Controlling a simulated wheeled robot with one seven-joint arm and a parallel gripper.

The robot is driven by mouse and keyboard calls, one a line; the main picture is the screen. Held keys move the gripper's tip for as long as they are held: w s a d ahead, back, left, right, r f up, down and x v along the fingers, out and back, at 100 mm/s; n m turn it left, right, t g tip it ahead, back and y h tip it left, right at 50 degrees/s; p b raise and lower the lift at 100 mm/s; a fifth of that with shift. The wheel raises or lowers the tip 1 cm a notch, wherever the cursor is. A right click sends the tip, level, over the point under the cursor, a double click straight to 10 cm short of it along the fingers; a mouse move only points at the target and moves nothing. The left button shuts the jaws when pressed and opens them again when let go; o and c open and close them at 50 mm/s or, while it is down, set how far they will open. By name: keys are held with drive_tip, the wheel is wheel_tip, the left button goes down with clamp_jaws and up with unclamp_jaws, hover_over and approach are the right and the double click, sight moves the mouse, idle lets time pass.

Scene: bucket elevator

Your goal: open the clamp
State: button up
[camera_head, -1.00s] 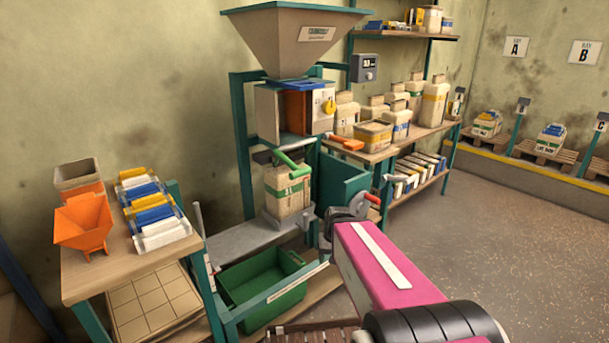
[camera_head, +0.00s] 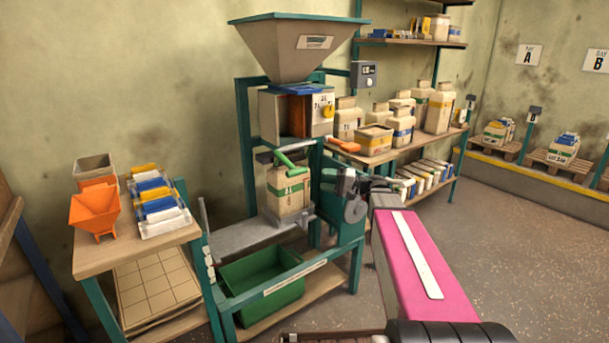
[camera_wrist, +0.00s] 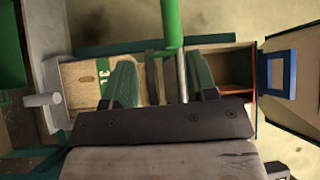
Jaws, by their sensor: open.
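The clamp's green lever (camera_head: 291,160) sticks out at the top of a beige sack (camera_head: 288,190) under the filling spout. In the wrist view the green lever (camera_wrist: 172,22) comes down from the top edge, with a thin grey rod below it. My gripper (camera_head: 335,181) is to the right of the sack and lever, apart from them in the head view. In the wrist view my gripper (camera_wrist: 160,78) has its two green fingers spread, with the lever's line between them. I cannot tell how deep the lever lies. Nothing is held.
The filling machine's hopper (camera_head: 300,45) rises above the spout. A green crate (camera_head: 262,285) sits low in front. A shelf with containers (camera_head: 440,108) stands behind right. Floor at right is clear.

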sight(304, 172)
drive_tip(key=shift+y, duration=0.3)
drive_tip(key=x, duration=0.7)
drive_tip(key=r+x, duration=0.1)
drive_tip(key=x, duration=0.2)
drive_tip(key=shift+w+a, duration=0.1)
drive_tip(key=shift+w, duration=0.15)
clamp_jaws()
drive_tip(key=shift+r+t, duration=0.1)
drive_tip(key=shift+t, duration=0.2)
